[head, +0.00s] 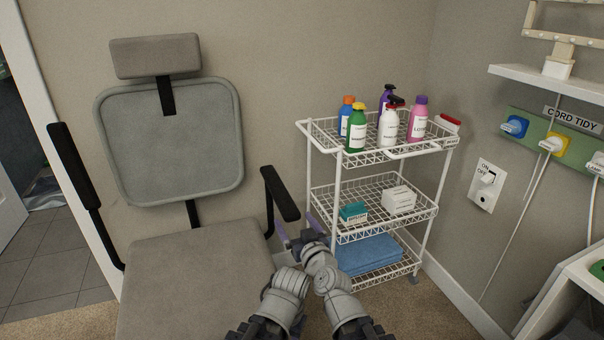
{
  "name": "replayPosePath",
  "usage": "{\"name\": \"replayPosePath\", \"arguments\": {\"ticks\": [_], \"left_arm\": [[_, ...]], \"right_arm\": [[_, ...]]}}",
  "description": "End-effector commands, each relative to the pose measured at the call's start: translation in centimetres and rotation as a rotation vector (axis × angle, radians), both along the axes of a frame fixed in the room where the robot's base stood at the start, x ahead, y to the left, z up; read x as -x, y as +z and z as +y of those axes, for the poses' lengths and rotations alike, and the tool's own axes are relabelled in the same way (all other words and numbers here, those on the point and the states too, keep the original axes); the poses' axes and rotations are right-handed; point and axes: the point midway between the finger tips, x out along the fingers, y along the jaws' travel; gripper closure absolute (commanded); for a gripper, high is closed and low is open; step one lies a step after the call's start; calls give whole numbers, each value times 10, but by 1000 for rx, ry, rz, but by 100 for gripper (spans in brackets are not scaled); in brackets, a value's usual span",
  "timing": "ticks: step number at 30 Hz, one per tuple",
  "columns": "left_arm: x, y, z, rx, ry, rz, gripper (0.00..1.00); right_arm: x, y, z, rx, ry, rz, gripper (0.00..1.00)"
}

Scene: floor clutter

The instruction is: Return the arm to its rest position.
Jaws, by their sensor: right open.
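My right gripper (297,229) is low in the middle of the head view, at the end of my grey folded arm. Its purple fingers are apart, and I see nothing between them. It is in front of the left side of the white wire cart (333,236), near the chair's right armrest; I cannot tell whether it touches either. My left gripper does not show.
A grey chair (195,285) stands at left. The cart holds several bottles (389,128) on top, boxes (398,200) in the middle and blue towels (370,254) below. A wall switch (487,185) and plugs are at right. Carpet (430,315) is clear in front.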

Motion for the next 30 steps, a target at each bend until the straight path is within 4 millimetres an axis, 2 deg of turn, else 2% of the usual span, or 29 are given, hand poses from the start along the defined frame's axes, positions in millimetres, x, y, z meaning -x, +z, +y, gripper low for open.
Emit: {"name": "replayPosePath", "arguments": {"ticks": [2, 5, 8, 12, 15, 21, 30], "left_arm": [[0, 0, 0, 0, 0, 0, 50], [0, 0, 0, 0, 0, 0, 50], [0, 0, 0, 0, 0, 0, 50], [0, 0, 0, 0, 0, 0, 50], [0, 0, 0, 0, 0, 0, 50], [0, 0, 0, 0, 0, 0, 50], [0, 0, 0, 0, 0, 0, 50]], "right_arm": [[0, -6, -1, 9, 15, 28, 7], [2, -27, -5, 39, 54, 118, 7], [10, -65, -18, 87, 96, 295, 7], [35, -125, -59, 163, 82, 613, 7], [56, -154, -91, 200, 32, 804, 7], [94, -185, -142, 242, -92, 1076, 7], [146, -202, -203, 273, -297, 1371, 7]]}}
